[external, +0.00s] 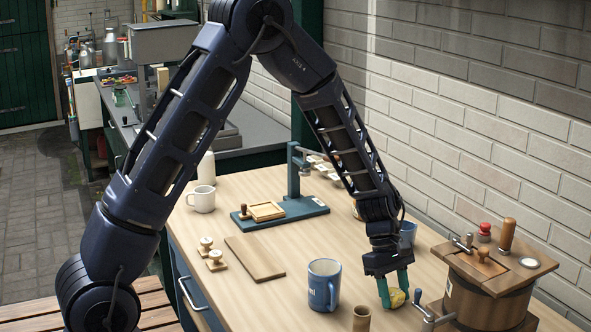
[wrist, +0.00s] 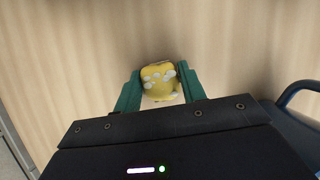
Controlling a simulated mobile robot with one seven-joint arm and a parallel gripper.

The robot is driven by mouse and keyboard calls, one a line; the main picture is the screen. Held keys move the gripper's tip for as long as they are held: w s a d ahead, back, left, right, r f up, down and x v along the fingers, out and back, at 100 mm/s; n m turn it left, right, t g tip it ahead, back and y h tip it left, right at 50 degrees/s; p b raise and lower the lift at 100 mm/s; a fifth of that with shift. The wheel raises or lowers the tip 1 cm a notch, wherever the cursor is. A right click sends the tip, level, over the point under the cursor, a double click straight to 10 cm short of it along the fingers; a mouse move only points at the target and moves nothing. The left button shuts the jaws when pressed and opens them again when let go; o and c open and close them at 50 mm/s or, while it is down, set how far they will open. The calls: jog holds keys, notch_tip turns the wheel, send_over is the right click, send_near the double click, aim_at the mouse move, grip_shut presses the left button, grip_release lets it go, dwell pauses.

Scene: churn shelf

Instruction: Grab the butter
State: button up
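The butter appears as a small yellow lump (external: 397,299) low at the right part of the table, partly hidden by my fingers. In the wrist view the butter (wrist: 158,82) is yellow with pale spots and sits between the two green fingers. My gripper (external: 396,292) points down with one finger on each side of it. In the wrist view my gripper (wrist: 159,80) has its fingers very close to the butter's sides. I cannot tell whether they press on it, or whether it is lifted off the table.
A blue mug (external: 323,286) stands left of my gripper, and a brown cup (external: 361,319) stands in front. A wooden churn (external: 484,288) with a crank is close on the right. A board (external: 255,258), a teal press stand (external: 294,205) and a white mug (external: 202,199) are farther back.

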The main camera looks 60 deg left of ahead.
jog(key=shift+c, duration=0.8)
